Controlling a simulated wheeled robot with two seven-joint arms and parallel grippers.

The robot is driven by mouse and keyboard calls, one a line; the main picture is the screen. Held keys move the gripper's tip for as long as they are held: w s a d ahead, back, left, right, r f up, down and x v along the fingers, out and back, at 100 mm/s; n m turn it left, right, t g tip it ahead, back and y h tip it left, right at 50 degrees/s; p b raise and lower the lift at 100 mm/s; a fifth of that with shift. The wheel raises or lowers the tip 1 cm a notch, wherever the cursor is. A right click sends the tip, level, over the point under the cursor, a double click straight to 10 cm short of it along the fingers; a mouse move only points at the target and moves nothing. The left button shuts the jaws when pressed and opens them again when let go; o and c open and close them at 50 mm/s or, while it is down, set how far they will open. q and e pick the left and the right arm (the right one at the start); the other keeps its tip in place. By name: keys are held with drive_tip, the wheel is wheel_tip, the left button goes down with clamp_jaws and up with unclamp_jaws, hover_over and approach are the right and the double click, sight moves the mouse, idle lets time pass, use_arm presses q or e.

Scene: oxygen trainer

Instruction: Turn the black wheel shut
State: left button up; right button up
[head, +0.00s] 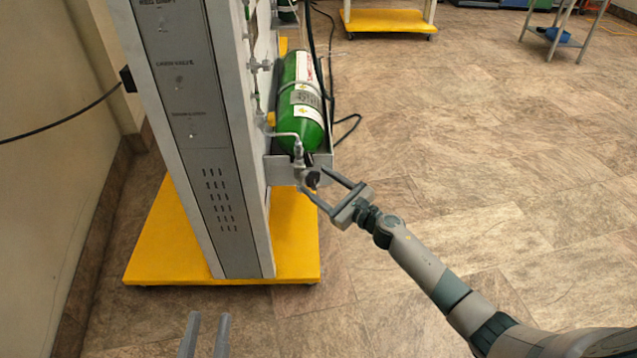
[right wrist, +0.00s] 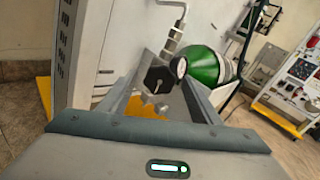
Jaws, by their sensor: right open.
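The black wheel (right wrist: 158,79) is a dark many-sided knob with a pale stem in its middle, facing the right wrist camera. In the head view the wheel (head: 313,181) is small and partly covered by my right gripper (head: 322,184). The right gripper is open, its two fingers on either side of the wheel; I cannot tell if they touch it. The wheel sits at the near end of a green cylinder (head: 302,120), below a metal fitting (head: 298,152). My left gripper (head: 209,316) is open and empty at the bottom edge of the head view, away from the wheel.
The cylinder lies on a bracket beside a tall grey panel (head: 190,120) on a yellow base (head: 165,240). A bent metal pipe (head: 283,135) runs to the fitting. Black cables hang behind the cylinder. The tiled floor (head: 470,150) to the right is clear.

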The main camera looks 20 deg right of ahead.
drive_tip(key=shift+w+a, duration=0.15)
drive_tip(key=shift+w, duration=0.2)
drive_tip(key=c, duration=1)
drive_tip(key=shift+c, duration=0.2)
